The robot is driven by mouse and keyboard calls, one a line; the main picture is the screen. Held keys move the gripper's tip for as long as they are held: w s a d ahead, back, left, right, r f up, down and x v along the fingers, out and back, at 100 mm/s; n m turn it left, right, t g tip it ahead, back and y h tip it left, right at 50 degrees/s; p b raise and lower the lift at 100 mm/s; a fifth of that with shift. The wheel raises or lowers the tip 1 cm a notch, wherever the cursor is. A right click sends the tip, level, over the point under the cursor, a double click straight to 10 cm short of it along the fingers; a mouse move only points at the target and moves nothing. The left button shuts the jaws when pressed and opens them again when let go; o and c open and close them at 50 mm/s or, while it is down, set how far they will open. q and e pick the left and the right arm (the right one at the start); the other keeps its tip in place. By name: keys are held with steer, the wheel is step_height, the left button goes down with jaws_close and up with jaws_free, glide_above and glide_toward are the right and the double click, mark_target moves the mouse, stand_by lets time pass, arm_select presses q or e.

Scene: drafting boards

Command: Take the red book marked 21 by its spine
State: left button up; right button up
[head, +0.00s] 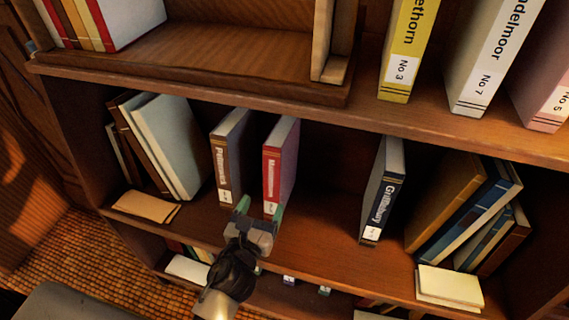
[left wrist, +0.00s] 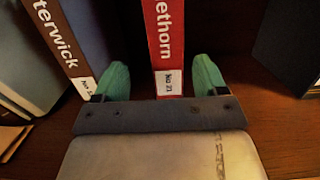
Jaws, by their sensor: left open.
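The red book (head: 270,176) stands upright on the middle shelf, its spine facing out. In the left wrist view the red book (left wrist: 163,38) shows white letters ending in "ethorn" and a white label reading No 21. My left gripper (head: 259,208) is open in front of the foot of this spine. In the left wrist view its green fingertips (left wrist: 161,76) are on either side of the spine's lower end, with a gap on both sides. Whether they reach past the spine's front face is hard to tell. My right gripper is not in view.
A brown book (head: 220,168) stands close left of the red one, near my left fingertip. A dark book (head: 378,195) stands farther right, past bare shelf (head: 325,205). Leaning books fill both ends. The upper shelf edge (head: 240,108) runs above.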

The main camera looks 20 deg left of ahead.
arm_select(q)
steer(key=w, duration=0.2)
steer(key=shift+w+d+f, duration=0.1)
steer(key=shift+w, duration=0.25)
steer(key=w, duration=0.3)
steer(key=w+d, duration=0.1)
steer(key=w, duration=0.1)
steer(key=shift+f+b, duration=0.2)
steer(key=shift+b, duration=0.2)
jaws_close()
steer(key=shift+r, duration=0.2)
